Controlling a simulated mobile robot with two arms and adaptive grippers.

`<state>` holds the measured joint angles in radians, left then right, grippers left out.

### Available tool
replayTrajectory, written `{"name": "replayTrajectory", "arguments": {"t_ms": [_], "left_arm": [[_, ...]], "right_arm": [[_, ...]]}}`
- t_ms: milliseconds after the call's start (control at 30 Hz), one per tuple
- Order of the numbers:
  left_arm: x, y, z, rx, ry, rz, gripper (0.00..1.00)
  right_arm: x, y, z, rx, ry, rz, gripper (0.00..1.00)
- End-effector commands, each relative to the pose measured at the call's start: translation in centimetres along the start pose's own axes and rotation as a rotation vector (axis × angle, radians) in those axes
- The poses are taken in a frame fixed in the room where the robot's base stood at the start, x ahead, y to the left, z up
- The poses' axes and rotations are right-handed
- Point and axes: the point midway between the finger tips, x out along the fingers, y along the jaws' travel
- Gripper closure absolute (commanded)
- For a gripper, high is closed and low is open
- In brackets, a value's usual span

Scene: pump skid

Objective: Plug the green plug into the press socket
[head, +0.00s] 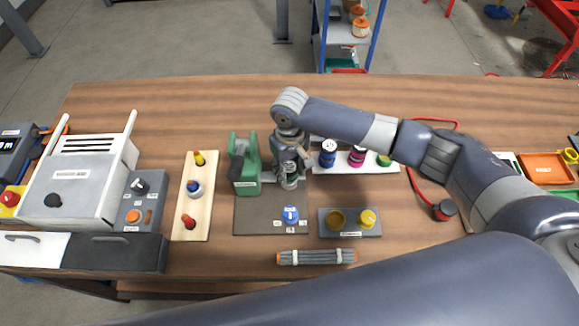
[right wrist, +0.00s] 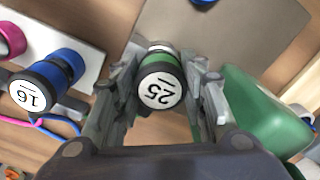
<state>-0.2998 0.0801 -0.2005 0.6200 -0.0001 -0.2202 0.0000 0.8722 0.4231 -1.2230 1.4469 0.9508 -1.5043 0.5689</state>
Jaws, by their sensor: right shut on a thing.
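In the head view my right gripper (head: 290,178) points down just right of the green machine (head: 246,165), over the back right of the dark plate (head: 258,212). The gripper mostly hides the plug there. I cannot tell which part is the press socket, nor whether the plug's lower end touches anything. My left gripper is not in view.
A white rack (head: 345,169) with a blue plug (head: 328,152) and a magenta plug (head: 357,156) stands right of the gripper. A blue knob (head: 290,214) is on the plate's front. A wooden board (head: 190,222) with coloured parts lies left. The table's back strip is clear.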

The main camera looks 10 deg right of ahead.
Motion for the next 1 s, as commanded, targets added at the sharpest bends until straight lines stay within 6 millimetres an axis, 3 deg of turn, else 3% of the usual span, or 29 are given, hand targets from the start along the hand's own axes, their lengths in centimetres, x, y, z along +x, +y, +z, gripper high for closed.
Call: {"name": "replayTrajectory", "arguments": {"t_ms": [167, 200, 300, 700, 867, 1000], "left_arm": [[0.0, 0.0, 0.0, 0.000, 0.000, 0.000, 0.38], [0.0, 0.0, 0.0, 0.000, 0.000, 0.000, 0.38], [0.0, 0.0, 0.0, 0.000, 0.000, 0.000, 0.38], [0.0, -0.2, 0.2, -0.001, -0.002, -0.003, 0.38], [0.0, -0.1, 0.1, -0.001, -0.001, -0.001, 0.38], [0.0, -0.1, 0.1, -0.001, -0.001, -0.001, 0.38]], "right_arm": [[0.0, 0.0, 0.0, 0.000, -0.001, 0.000, 0.90], [0.0, 0.0, 0.0, 0.000, -0.001, 0.000, 0.57], [0.0, 0.0, 0.0, 0.000, -0.001, 0.000, 0.38], [-0.4, 0.0, 0.0, 0.000, 0.000, 0.000, 0.38], [-2.8, 0.0, -0.1, -0.001, 0.004, -0.001, 0.38], [-5.9, 0.0, -0.1, -0.001, 0.004, 0.000, 0.38]]}}
